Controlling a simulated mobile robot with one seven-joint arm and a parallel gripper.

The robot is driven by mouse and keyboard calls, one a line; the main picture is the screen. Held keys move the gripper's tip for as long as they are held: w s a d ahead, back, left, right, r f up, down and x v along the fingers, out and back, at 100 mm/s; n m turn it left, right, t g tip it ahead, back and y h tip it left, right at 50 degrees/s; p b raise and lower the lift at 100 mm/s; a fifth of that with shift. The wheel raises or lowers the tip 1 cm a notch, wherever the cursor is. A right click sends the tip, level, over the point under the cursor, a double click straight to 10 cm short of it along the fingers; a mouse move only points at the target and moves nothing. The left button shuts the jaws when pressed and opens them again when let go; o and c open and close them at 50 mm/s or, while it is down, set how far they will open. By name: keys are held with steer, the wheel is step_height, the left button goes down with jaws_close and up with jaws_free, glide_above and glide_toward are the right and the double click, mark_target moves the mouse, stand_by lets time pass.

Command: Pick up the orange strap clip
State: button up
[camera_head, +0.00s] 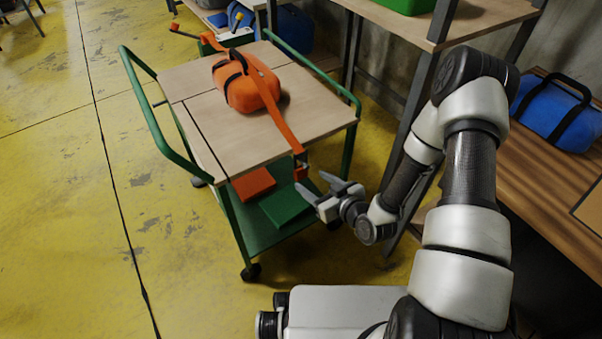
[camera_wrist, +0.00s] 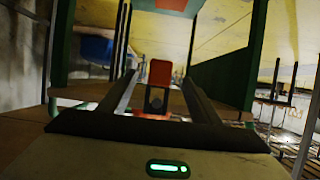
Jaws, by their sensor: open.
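An orange strap runs over an orange bag (camera_head: 236,90) on the cart top, and its near end hangs over the cart's front edge. The orange strap clip (camera_head: 301,173) hangs at that end, partly dark. In the wrist view the clip (camera_wrist: 160,73) shows upright between the fingers, with a dark part below its orange part. My gripper (camera_head: 312,185) is open, just below and right of the hanging clip in the head view. In the wrist view its two fingers (camera_wrist: 160,84) lie on either side of the clip. I cannot tell whether they touch it.
The wooden-topped green cart (camera_head: 315,105) has a lower shelf with a red item (camera_head: 253,184) and a green item (camera_head: 285,205). A blue bag (camera_head: 558,110) lies on a wooden bench at right. A shelf table stands behind my arm.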

mark_target(303, 173)
steer(key=x, duration=0.2)
steer(key=b+x, duration=0.1)
steer(key=x, duration=0.4)
steer(key=shift+w+a+r, duration=0.3)
steer(key=shift+a, duration=0.05)
steer(key=c, duration=1.2)
